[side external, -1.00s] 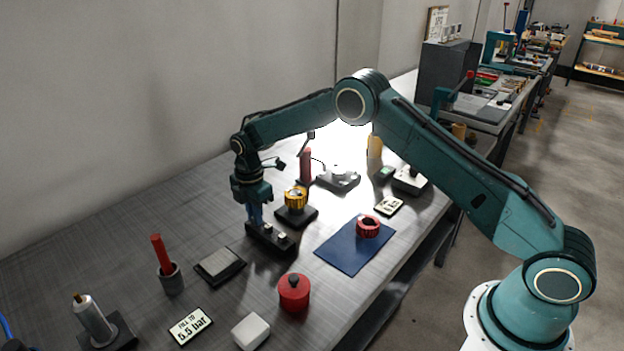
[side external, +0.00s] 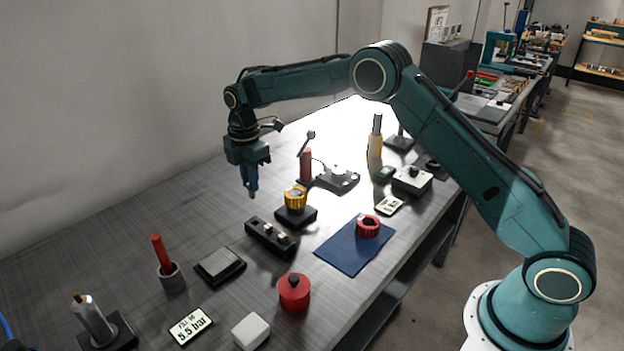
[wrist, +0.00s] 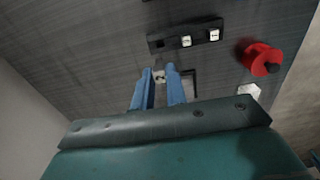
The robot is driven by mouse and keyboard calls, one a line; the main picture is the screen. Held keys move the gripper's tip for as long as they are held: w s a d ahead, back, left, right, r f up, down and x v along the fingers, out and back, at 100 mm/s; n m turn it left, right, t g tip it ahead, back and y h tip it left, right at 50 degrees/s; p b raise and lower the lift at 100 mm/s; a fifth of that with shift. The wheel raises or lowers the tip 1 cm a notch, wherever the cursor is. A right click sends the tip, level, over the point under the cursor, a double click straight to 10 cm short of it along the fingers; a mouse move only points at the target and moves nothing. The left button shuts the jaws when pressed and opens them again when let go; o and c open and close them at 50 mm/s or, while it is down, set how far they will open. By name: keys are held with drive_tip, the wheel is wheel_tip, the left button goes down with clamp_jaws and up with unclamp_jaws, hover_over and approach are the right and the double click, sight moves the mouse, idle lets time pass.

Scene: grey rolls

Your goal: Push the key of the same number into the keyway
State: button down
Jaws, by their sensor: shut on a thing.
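My gripper (side external: 251,194) hangs above the bench, with its blue fingers pointing down. In the wrist view, the fingers (wrist: 162,71) are shut on a small pale key (wrist: 159,78). A dark mark shows on its face, too small to read surely. The black key rack (side external: 262,243) stands below and in front of the gripper. Two pale keys remain in it, and its left slot looks empty. A yellow hub (side external: 296,199) sits on a black base (side external: 304,218) to the right of the gripper. I cannot make out its keyway or number.
A red ring (side external: 368,227) lies on a blue mat (side external: 345,255). A red post (side external: 306,166) and a fixture (side external: 338,180) stand behind the yellow hub.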

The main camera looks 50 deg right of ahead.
wheel_tip(320, 180, up, 10)
drive_tip(key=shift+f, duration=0.2)
drive_tip(key=shift+d, duration=0.1)
idle(0.6)
drive_tip(key=s+d+f, duration=0.2)
drive_tip(key=d, duration=0.4)
drive_tip(key=s+d+f, duration=0.2)
drive_tip(key=d+f, duration=0.1)
drive_tip(key=d, duration=0.2)
drive_tip(key=shift+s+d+f, duration=0.3)
drive_tip(key=shift+s+d, duration=0.05)
drive_tip(key=shift+d, duration=0.05)
drive_tip(key=shift+f, duration=0.15)
drive_tip(key=shift+f, duration=2.75)
drive_tip(key=shift+f, duration=2.15)
drive_tip(key=c, duration=1.3)
unclamp_jaws()
drive_tip(key=shift+c, duration=0.2)
